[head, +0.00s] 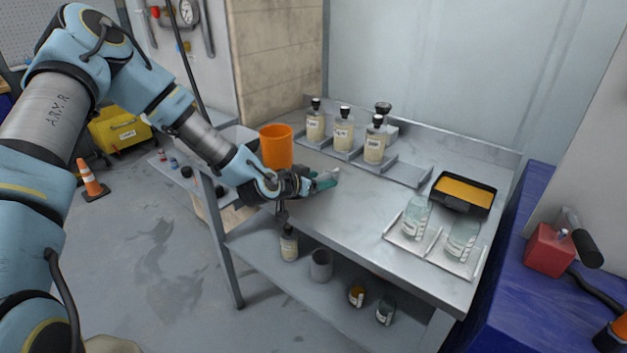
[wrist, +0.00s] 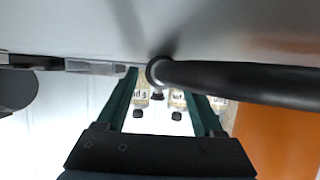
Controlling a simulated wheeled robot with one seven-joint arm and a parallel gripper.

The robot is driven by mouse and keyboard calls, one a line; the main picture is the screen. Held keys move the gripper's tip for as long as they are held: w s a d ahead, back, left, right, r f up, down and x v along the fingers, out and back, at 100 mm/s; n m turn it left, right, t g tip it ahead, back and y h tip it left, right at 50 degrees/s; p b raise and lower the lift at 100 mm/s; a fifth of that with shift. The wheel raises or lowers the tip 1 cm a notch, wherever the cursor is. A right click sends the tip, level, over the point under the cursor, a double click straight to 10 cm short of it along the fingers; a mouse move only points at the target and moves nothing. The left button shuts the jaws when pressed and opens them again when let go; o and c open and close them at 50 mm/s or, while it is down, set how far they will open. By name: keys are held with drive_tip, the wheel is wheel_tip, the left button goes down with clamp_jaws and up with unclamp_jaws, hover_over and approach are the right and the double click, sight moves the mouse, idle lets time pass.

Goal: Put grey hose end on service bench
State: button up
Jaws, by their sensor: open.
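My gripper (head: 322,182) is low over the near left part of the service bench (head: 345,205), its green fingers pointing right along the top. In the wrist view my gripper (wrist: 165,80) has its fingers spread apart. A dark hose with a grey ringed end (wrist: 158,72) enters from the right there, and its end lies across the gap near the fingertips. I cannot tell whether it touches a finger or rests on the bench. In the head view my gripper mostly hides the hose end.
An orange bucket (head: 276,147) stands just behind my gripper. Several labelled bottles (head: 343,130) stand at the back. A black tray (head: 463,194) and clear bottles (head: 416,218) are at the right. The middle of the bench is clear. A lower shelf (head: 295,283) holds small containers.

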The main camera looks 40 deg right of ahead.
drive_tip(key=shift+a+r+b, duration=0.15)
drive_tip(key=shift+a+b, duration=0.15)
drive_tip(key=shift+a, duration=0.05)
drive_tip(key=b+v, duration=0.2)
drive_tip(key=v, duration=0.9)
drive_tip(key=shift+s+a+r+b, duration=0.1)
drive_tip(key=shift+s+r+b, duration=0.05)
drive_tip(key=shift+b, duration=0.2)
drive_tip(key=w+a+f+n+y, duration=0.1)
drive_tip(key=w+a+n+y, duration=0.3)
drive_tip(key=a, duration=0.9)
drive_tip(key=w+a+n+y, duration=0.25)
drive_tip(key=a+y, duration=0.25)
drive_tip(key=a, duration=0.7)
drive_tip(key=s+a+r+n+g+y, duration=0.1)
drive_tip(key=s+a+r+n, duration=0.2)
drive_tip(key=a, duration=0.4)
drive_tip(key=s+a+r+n+y, duration=0.2)
drive_tip(key=s+a+r+n, duration=0.1)
drive_tip(key=a, duration=0.5)
drive_tip(key=shift+s+a+r+n+g+y, duration=0.15)
drive_tip(key=shift+a+r+n+g+y, duration=0.2)
drive_tip(key=shift+n, duration=0.4)
drive_tip(key=shift+f, duration=0.1)
